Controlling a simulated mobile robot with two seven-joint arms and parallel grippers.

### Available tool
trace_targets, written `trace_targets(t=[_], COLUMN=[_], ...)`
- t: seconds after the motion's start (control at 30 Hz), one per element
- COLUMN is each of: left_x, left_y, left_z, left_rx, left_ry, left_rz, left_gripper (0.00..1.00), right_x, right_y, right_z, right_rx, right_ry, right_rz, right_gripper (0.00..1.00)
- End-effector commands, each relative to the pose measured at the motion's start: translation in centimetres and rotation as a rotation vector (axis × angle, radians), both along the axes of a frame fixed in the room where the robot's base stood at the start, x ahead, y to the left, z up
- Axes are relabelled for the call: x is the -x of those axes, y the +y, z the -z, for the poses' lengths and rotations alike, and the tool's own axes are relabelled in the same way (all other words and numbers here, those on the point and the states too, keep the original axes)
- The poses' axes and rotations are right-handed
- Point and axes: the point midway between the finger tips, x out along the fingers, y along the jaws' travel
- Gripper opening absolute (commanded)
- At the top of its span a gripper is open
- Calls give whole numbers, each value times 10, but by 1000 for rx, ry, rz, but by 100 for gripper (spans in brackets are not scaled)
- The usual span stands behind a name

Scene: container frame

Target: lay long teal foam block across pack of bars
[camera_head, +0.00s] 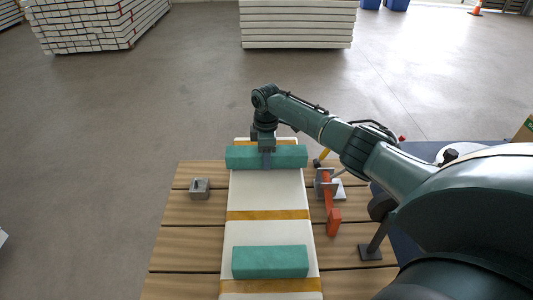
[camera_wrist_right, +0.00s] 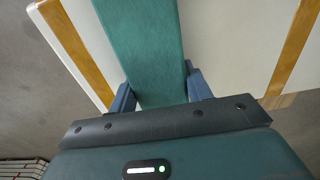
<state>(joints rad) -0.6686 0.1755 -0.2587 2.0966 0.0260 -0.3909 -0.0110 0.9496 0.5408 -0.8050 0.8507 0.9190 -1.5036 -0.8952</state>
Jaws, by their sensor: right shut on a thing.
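The long teal foam block (camera_head: 240,158) lies crosswise over the far end of the white pack of bars (camera_head: 268,192), sticking out past its left edge. My right gripper (camera_head: 267,160) comes down on the block's middle and is shut on it. In the right wrist view the teal block (camera_wrist_right: 146,45) runs between the two blue fingers of my right gripper (camera_wrist_right: 160,95). I cannot tell whether the block touches the pack or hangs just above it. A shorter teal block (camera_head: 270,262) lies across the near part of the pack. My left gripper is not in view.
Yellow-orange straps (camera_head: 267,215) cross the pack. The pack lies on a slatted wooden surface (camera_head: 190,240). A small grey metal block (camera_head: 200,188) stands left of it, a red-orange clamp-like tool (camera_head: 331,205) right of it. White stacks (camera_head: 297,25) stand far back on the floor.

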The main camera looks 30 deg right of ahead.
Motion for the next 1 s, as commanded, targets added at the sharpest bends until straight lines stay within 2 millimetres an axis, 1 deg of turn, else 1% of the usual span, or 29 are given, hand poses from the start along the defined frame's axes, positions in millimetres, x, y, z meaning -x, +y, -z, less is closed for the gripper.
trace_targets(t=[0.43,0.47,0.5,0.73,1.0], left_x=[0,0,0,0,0], left_y=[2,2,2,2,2], left_z=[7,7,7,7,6], left_rx=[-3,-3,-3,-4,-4], left_ry=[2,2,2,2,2], left_rz=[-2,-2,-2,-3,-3], left_gripper=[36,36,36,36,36], right_x=[0,0,0,0,0], right_y=[0,0,0,0,0], right_z=[10,9,9,9,9], right_rx=[0,-1,0,0,0], right_ry=[0,-1,0,0,0], right_rz=[0,0,0,0,0], right_gripper=[28,52,55,74,75])
